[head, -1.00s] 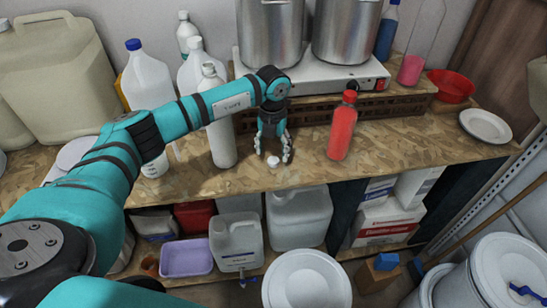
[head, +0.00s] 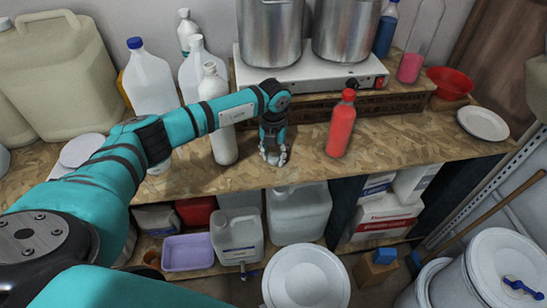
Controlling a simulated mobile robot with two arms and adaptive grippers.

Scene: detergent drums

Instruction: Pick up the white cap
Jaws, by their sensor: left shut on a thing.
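My left gripper (head: 274,155) reaches down from its teal arm to the wooden bench top (head: 395,152), near the front edge. Its fingers are closed together around the small white cap (head: 273,160). The cap is mostly hidden by the fingers, at bench level; I cannot tell whether it still touches the wood. My right gripper does not show in the head view.
A red bottle (head: 341,124) stands close to the right of the gripper, and a white bottle (head: 222,143) close to the left. A hot plate (head: 330,76) with two metal pots (head: 270,30) is behind. A white plate (head: 483,124) and red bowl (head: 450,83) sit at right.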

